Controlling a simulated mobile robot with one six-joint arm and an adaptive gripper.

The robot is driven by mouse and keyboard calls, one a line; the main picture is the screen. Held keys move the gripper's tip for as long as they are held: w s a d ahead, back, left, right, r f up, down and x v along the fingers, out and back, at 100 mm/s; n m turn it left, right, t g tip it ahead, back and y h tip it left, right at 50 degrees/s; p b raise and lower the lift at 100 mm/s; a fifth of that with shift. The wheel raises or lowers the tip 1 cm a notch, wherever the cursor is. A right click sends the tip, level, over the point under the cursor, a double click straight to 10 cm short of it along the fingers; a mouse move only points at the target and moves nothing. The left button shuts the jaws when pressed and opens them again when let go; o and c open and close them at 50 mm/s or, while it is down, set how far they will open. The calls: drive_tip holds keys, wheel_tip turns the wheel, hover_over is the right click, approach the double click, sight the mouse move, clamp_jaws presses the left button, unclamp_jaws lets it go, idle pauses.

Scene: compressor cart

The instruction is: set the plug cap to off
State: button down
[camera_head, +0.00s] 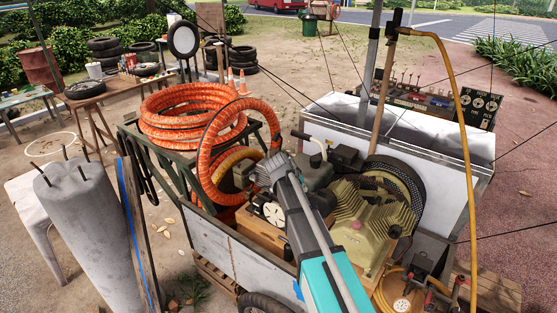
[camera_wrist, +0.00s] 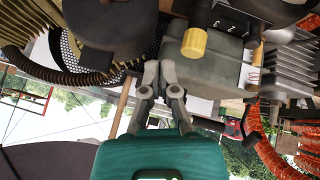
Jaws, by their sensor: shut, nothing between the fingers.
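In the wrist view my gripper (camera_wrist: 161,68) points up the picture, its fingertips together and empty. They are close in the picture to a grey block (camera_wrist: 205,72); I cannot tell whether they touch it. A short yellow cylinder (camera_wrist: 194,43) sits beside a dark part with number marks (camera_wrist: 228,24). I cannot tell for certain which part is the plug cap or how it is set. In the head view my arm reaches over the engine (camera_head: 315,172) on the cart, and the fingers cannot be made out.
A yellow-tan compressor pump (camera_head: 360,222) with a dark mesh guard (camera_head: 400,180) stands right of my arm. Orange coiled hose (camera_head: 180,113) lies on the left, with a loop hanging near the arm. A yellow hose (camera_head: 467,130) hangs at the right. A concrete cylinder (camera_head: 88,230) stands front left.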

drive_tip(key=s+d+f+n+g+y+b, duration=0.1)
drive_tip(key=s+d+f+n+g+y, duration=0.1)
drive_tip(key=s, duration=1.1)
drive_tip(key=s+d+f+n+g+y, duration=0.2)
drive_tip(key=s+f+n+y, duration=0.1)
drive_tip(key=s, duration=1)
drive_tip(key=shift+s+f+y+b, duration=0.25)
drive_tip(key=shift+f+y+b, duration=0.15)
drive_tip(key=shift+y, duration=0.1)
